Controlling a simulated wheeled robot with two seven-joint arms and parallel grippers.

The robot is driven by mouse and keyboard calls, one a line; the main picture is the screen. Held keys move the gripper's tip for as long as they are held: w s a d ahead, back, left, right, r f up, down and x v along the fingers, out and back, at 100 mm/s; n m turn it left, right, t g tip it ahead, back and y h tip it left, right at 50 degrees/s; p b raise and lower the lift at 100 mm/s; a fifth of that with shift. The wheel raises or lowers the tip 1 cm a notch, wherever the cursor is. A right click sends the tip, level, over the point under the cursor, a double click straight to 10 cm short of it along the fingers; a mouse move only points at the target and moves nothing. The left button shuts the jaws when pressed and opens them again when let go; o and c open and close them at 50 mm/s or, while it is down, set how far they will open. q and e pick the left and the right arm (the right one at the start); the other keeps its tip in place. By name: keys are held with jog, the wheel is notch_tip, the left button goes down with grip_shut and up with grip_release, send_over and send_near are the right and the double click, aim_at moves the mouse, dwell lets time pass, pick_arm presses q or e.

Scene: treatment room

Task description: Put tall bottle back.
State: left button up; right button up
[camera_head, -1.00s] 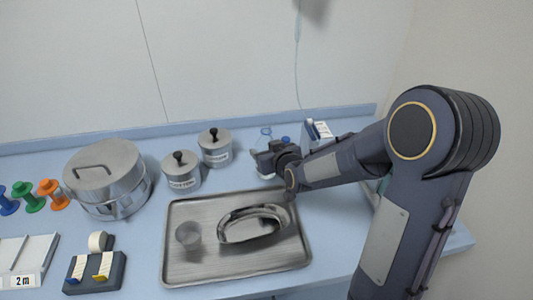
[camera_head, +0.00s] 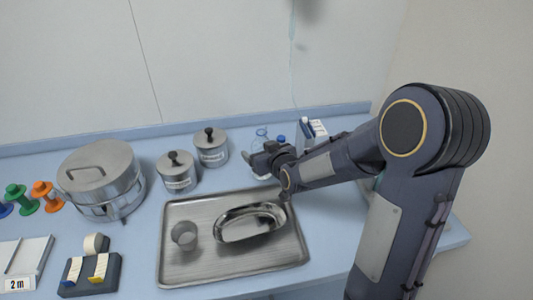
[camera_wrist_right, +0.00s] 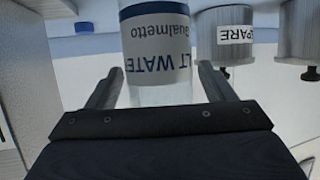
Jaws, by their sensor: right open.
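A clear bottle (camera_wrist_right: 158,45) with a white and blue "salt water" label stands between the fingers of my right gripper (camera_wrist_right: 158,85) in the right wrist view, where the picture is upside down. The fingers are open, one on each side, with a gap showing at least on the right. In the head view the right gripper (camera_head: 262,160) is at the back of the counter, right of the lidded canisters. A clear bottle top (camera_head: 261,136) shows behind it; the gripper hides much of the bottle. My left gripper is not in view.
A blue-capped bottle (camera_head: 281,141) and a white-and-blue box (camera_head: 316,130) stand close to the right. Two lidded canisters (camera_head: 211,148) and a large steel pot (camera_head: 100,180) stand left. A metal tray (camera_head: 180,265) with a dish (camera_head: 250,222) and cup (camera_head: 185,236) lies in front.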

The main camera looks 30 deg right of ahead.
jog(key=shift+s+r, duration=0.25)
jog(key=shift+s, duration=0.05)
jog(key=s+a+r+g+y, duration=0.1)
jog(key=s+a+g, duration=0.1)
jog(key=s, duration=0.8)
jog(key=s+a+r+m+g+y, duration=0.1)
jog(key=s+a+g, duration=0.1)
jog(key=s, duration=0.8)
jog(key=s+a+r+m+g+y+p, duration=0.1)
jog(key=s+a+g, duration=0.1)
jog(key=s, duration=0.9)
jog(key=shift+r+g+y, duration=0.3)
jog(key=shift+g, duration=0.6)
